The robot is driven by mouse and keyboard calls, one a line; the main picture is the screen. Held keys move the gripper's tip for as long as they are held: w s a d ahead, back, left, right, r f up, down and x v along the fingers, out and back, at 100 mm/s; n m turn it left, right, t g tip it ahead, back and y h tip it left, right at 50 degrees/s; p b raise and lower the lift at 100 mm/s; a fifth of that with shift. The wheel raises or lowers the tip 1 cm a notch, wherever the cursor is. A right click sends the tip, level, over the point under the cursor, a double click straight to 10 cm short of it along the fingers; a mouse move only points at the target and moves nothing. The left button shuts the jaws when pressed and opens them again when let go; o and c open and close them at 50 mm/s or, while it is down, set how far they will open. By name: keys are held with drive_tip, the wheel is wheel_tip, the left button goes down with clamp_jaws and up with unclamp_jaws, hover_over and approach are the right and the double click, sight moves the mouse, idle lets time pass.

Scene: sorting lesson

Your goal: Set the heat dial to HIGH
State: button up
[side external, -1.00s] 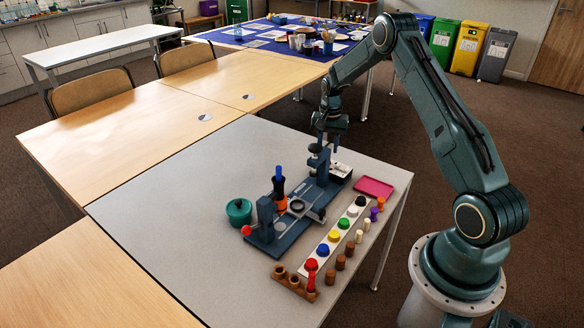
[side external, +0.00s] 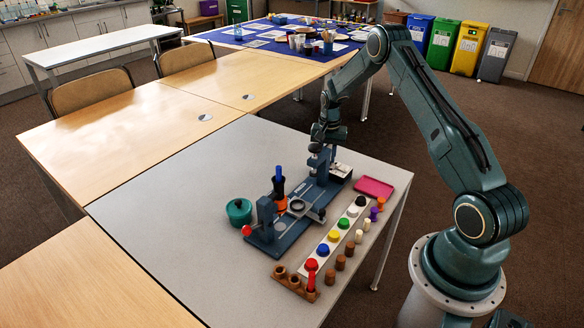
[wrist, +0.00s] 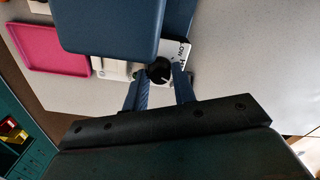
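The heat dial is a round black knob (wrist: 159,70) on a white plate (wrist: 186,47) in the wrist view. It has a pale mark near its lower edge. Black lettering on the plate is partly hidden, so I cannot read the dial's setting. My gripper (wrist: 160,76) has its two blue fingers apart, and the knob shows between their tips with no clear contact. In the side external view my gripper (side external: 317,147) is beside the top of the blue upright at the fixture's far end. The white-topped dial box (side external: 341,170) stands just right of that upright.
A blue block (wrist: 110,27) hides part of the dial plate in the wrist view. The grey table's left side is clear.

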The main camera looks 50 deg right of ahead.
drive_tip(key=shift+m, duration=2.9)
drive_tip(key=o, duration=0.7)
drive_tip(key=shift+r, duration=0.15)
wheel_tip(320, 180, up, 14)
drive_tip(key=shift+f, duration=0.15)
